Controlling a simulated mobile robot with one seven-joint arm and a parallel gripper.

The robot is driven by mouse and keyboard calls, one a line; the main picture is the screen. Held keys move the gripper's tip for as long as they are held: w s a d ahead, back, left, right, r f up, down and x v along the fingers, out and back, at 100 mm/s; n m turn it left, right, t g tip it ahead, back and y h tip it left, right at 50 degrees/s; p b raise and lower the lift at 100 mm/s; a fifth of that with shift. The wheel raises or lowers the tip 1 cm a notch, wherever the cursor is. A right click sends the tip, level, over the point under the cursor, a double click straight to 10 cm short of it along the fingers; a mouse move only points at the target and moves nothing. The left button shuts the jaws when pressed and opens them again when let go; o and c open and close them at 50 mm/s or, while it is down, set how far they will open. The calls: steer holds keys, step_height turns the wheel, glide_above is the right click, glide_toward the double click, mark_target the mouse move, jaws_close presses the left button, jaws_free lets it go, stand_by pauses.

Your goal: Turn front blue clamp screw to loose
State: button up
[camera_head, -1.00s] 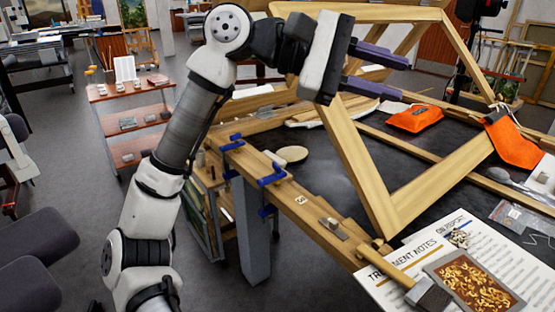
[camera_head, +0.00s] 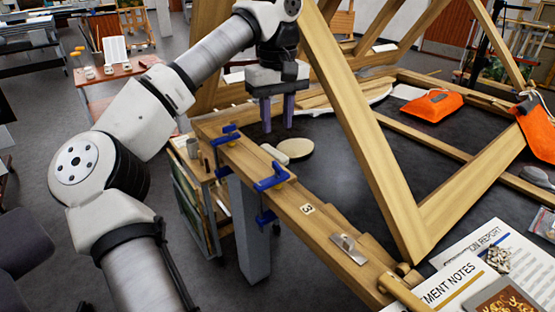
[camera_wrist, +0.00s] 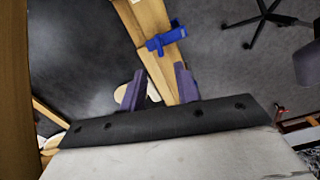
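Two blue clamps grip the wooden bar along the table's left edge. The nearer clamp (camera_head: 272,180) has a lower blue part (camera_head: 265,217) below the bar; the farther clamp (camera_head: 225,137) is up and left of it. The clamp screws are too small to make out clearly. My gripper (camera_head: 278,128) points down with its two purple fingers apart and nothing between them. It hangs above and behind the nearer clamp, not touching it. In the wrist view, one blue clamp (camera_wrist: 165,38) lies ahead of my gripper's fingertips (camera_wrist: 160,72); I cannot tell which clamp.
A large wooden frame (camera_head: 370,150) leans up close to the right of my gripper. A pale round disc (camera_head: 295,148) lies on the dark tabletop (camera_head: 340,190). Orange pouches (camera_head: 432,105), papers (camera_head: 470,270) and a metal plate (camera_head: 348,248) lie to the right and front.

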mark_target(277, 165)
step_height(277, 165, down, 10)
steer(key=shift+w+f, duration=0.1)
steer(key=shift+f, duration=0.15)
jaws_close()
